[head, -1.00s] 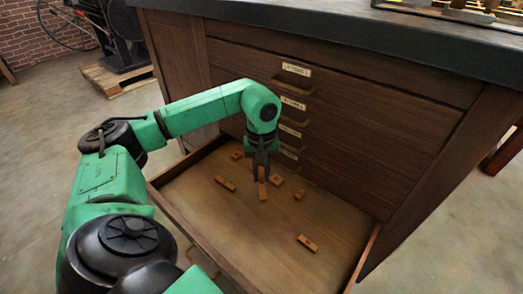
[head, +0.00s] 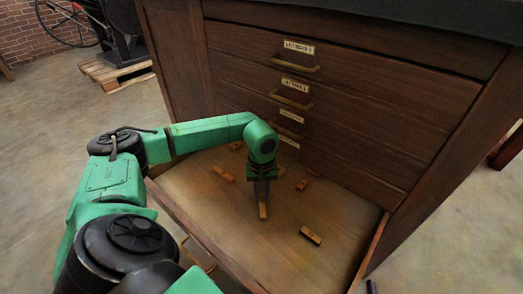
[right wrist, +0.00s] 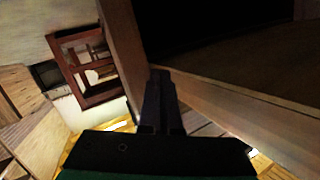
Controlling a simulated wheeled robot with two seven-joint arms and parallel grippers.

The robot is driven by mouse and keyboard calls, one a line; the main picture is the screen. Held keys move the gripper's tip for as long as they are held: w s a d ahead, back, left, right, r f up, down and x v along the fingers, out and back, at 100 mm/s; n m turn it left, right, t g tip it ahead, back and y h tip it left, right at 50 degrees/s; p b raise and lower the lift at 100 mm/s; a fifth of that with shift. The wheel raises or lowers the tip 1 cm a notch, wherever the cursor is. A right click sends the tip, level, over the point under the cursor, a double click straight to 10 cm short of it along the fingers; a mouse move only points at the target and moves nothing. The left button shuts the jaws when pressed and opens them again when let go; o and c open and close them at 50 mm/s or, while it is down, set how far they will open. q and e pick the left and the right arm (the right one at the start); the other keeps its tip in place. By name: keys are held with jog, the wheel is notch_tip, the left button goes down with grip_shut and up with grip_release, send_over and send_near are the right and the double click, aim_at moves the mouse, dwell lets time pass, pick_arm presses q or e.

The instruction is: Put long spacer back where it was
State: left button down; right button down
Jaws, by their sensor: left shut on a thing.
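My left gripper (head: 262,192) is shut on a small wooden spacer (head: 263,210), which hangs upright from the fingertips. It is over the open drawer (head: 215,205), low near the drawer floor; I cannot tell whether the spacer touches it.
The dark wooden cabinet (head: 380,110) with labelled, closed drawers rises behind the open drawer. The open drawer's side walls (head: 368,250) stand around its floor. The front middle of the drawer floor is bare. A wooden pallet (head: 112,75) stands far left.

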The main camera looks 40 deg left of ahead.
aim_at(262, 197)
pick_arm(q)
jog(key=shift+f, duration=0.1)
pick_arm(e)
jog(key=shift+w+r, duration=0.2)
jog(key=shift+r, duration=0.05)
pick_arm(q)
jog(key=c, duration=0.8)
grip_release()
pick_arm(e)
jog(key=shift+w+r+t, duration=0.3)
jog(key=shift+w+r, duration=0.15)
jog(key=shift+r, duration=0.2)
pick_arm(q)
jog(key=shift+r, duration=0.4)
notch_tip(262, 197, up, 2)
jog(key=shift+p, duration=0.65)
pick_arm(e)
jog(key=s+f+g, duration=0.3)
jog(key=s+f, duration=0.3)
pick_arm(q)
notch_tip(262, 197, up, 10)
jog(key=p, duration=0.3)
jog(key=shift+f+p, duration=0.25)
jog(key=shift+p, duration=0.1)
pick_arm(e)
jog(key=shift+g, duration=0.3)
notch_tip(262, 197, up, 4)
jog(key=shift+a+r, duration=0.1)
